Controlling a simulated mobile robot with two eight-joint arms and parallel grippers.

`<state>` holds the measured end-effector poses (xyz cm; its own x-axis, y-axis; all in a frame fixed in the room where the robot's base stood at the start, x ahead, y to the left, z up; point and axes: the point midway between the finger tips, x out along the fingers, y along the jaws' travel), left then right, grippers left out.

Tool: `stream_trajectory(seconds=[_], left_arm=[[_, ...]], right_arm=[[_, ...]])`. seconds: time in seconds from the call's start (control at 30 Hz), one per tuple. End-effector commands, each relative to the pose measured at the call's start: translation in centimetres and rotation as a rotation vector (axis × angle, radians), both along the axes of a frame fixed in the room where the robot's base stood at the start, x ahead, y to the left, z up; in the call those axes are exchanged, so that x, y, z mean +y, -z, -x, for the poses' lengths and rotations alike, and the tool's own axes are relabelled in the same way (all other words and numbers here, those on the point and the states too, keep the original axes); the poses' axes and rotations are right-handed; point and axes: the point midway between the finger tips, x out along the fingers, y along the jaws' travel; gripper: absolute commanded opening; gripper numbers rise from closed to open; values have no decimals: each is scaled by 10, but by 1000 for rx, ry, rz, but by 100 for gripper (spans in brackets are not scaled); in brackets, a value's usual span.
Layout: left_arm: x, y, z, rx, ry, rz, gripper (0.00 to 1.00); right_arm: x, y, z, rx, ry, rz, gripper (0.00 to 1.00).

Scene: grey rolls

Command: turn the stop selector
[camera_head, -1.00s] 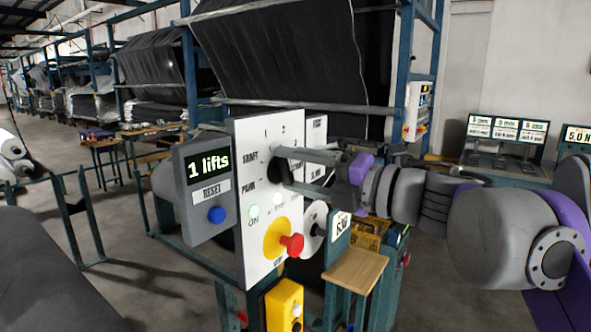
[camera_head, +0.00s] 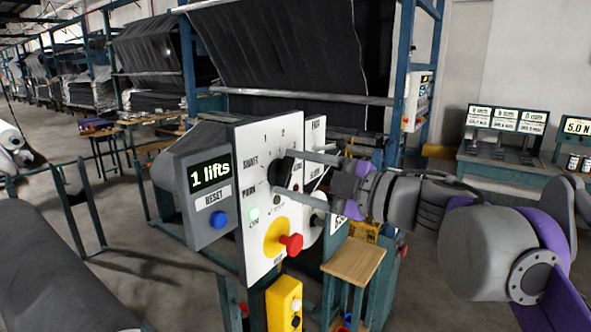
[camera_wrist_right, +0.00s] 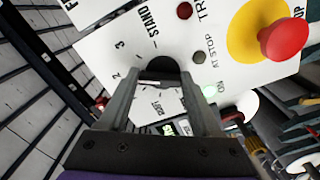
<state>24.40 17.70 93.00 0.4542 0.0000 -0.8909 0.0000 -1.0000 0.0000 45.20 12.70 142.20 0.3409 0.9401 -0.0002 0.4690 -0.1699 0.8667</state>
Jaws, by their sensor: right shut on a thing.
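The stop selector (camera_head: 283,168) is a black knob on a white upright panel (camera_head: 255,235), with labels such as SHAFT, PARK, 1 and 2 around it. In the right wrist view the black knob (camera_wrist_right: 163,68) shows between the fingertips, partly hidden. My right gripper (camera_head: 287,171) reaches in from the right, one finger above the other, and is shut on the knob. Its fingers also show in the wrist view (camera_wrist_right: 163,78). Which label the knob points to is unclear. My left gripper is not in view.
A grey box (camera_head: 205,190) reading "1 lifts", with a blue reset button (camera_head: 219,219), adjoins the panel's left side. A red button (camera_head: 291,243) on a yellow disc sits below the knob. A wooden stool (camera_head: 354,262) stands close below my right arm.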

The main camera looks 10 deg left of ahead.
Motion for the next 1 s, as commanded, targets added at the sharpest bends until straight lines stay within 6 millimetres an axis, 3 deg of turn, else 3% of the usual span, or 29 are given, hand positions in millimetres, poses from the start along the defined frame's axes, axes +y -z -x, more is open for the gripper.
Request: stream_trajectory(seconds=[0.5, 1.0], left_arm=[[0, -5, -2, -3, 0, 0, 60], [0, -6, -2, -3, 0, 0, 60]], right_arm=[[0, 2, -1, 380, 1, -138, 9], [0, 3, -1, 494, 1, -178, 9]])
